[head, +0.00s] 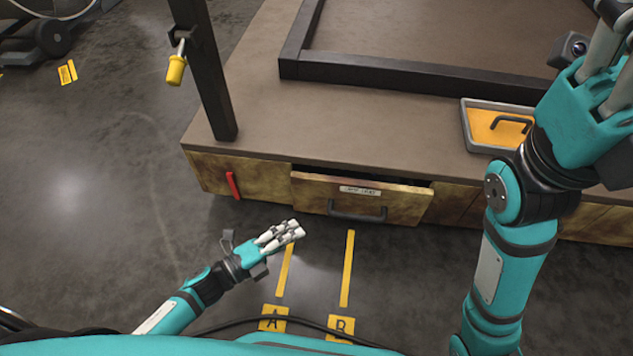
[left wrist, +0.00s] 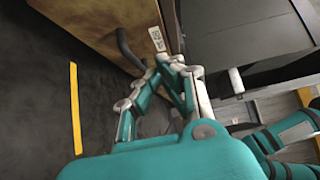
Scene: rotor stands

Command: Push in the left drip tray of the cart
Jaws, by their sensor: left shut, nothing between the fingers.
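The left drip tray (head: 312,196) is a worn brass-coloured drawer in the cart's front, with a dark bar handle and a white label. It stands out from the cart, with a dark gap behind its top edge. My left gripper (head: 300,228) is shut and empty, in front of the tray near its lower left in the head view. In the left wrist view, the shut fingertips (left wrist: 180,64) show near the tray's label and handle (left wrist: 128,52); contact cannot be told. My right gripper (head: 608,50) is partly in view at upper right, its fingertips cut off.
The cart (head: 330,130) has a dark post at its left corner and a red handle (head: 233,186) left of the tray. A shallow orange-bottomed tray (head: 466,118) sits on top. Yellow floor strips (head: 347,270) mark the open floor in front.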

